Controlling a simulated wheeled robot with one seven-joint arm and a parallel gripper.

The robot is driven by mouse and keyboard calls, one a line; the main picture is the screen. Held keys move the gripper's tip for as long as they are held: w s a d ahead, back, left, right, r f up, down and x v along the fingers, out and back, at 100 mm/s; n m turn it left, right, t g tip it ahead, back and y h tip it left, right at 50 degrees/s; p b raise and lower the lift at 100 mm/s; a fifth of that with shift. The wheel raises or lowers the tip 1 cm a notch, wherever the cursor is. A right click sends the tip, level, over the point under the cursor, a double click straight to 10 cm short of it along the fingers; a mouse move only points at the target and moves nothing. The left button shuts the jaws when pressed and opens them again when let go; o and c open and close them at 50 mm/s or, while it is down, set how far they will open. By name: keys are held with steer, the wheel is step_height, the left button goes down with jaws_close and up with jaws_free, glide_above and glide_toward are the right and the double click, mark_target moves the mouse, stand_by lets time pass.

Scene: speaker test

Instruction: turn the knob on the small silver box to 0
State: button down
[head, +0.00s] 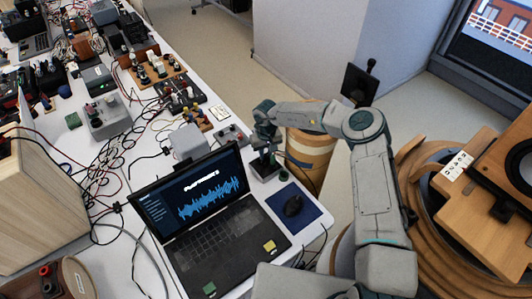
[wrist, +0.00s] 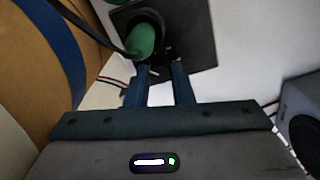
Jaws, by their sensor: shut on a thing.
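My gripper is over a dark block (head: 264,168), pointing down. In the wrist view my gripper's two blue fingers (wrist: 164,72) are shut on a small dark part at a dark square plate (wrist: 195,30). A green cylinder (wrist: 145,38) stands beside the fingertips. The gripped part is mostly hidden.
A larger grey box (head: 188,141) stands left of the silver box. Cables and several devices crowd the table further left. A wooden barrel (head: 310,155) stands beyond the right edge.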

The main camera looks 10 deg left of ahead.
mark_target(267, 155)
stand_by(0.4)
steer(key=c, duration=1.3)
jaws_free()
steer(key=shift+o, duration=0.2)
steer(key=shift+r, duration=0.15)
step_height(267, 155, up, 14)
steer(key=b, duration=0.2)
steer(key=shift+f+b, duration=0.2)
steer(key=shift+b, duration=0.15)
steer(key=shift+d+f, duration=0.1)
